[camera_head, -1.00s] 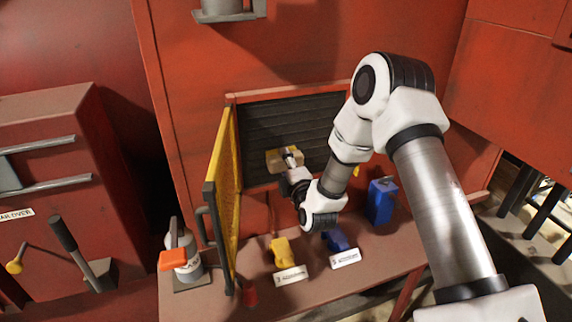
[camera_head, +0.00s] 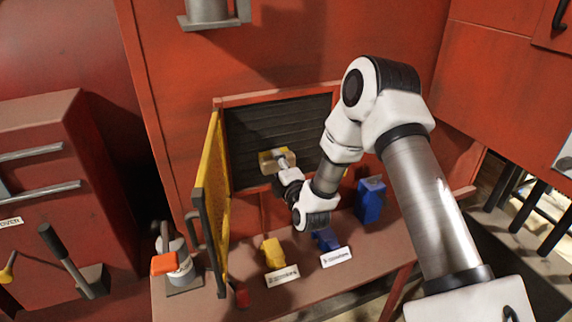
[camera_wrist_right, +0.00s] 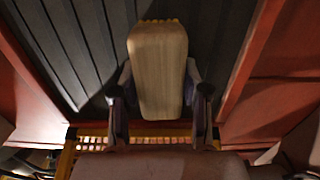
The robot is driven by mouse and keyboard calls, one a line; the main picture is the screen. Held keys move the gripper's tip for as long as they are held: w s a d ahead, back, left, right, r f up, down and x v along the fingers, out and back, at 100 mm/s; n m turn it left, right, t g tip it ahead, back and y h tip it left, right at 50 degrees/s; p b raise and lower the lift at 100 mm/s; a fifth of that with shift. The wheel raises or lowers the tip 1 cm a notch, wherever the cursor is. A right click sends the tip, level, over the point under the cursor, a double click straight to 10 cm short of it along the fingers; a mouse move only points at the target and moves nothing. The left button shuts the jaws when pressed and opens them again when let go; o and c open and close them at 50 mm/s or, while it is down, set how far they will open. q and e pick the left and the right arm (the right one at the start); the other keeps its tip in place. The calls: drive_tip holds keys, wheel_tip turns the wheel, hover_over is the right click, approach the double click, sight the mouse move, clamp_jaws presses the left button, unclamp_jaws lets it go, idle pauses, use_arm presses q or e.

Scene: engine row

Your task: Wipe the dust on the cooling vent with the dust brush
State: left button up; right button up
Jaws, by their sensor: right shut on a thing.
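The cooling vent (camera_head: 245,130) is a dark slatted panel in a red frame on the red wall. Its slats also fill much of the right wrist view (camera_wrist_right: 70,45). The dust brush has a pale wooden block (camera_head: 268,163) and shows large in the right wrist view (camera_wrist_right: 158,75), with a fringe of yellowish bristles at its far edge. My right gripper (camera_wrist_right: 158,100) is shut on the brush, one finger on each side. The brush is in front of the lower middle of the vent; I cannot tell whether the bristles touch it. I cannot make out separate dust. My left gripper is not in view.
A yellow mesh door (camera_head: 213,195) stands open at the vent's left. A lever (camera_head: 62,250) stands farther left.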

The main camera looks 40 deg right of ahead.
drive_tip(key=shift+w+a+r, duration=0.1)
drive_tip(key=shift+w+a, duration=0.05)
drive_tip(key=shift+a, duration=0.4)
drive_tip(key=shift+p+v, duration=0.5)
drive_tip(key=shift+v, duration=2.35)
drive_tip(key=v, duration=0.3)
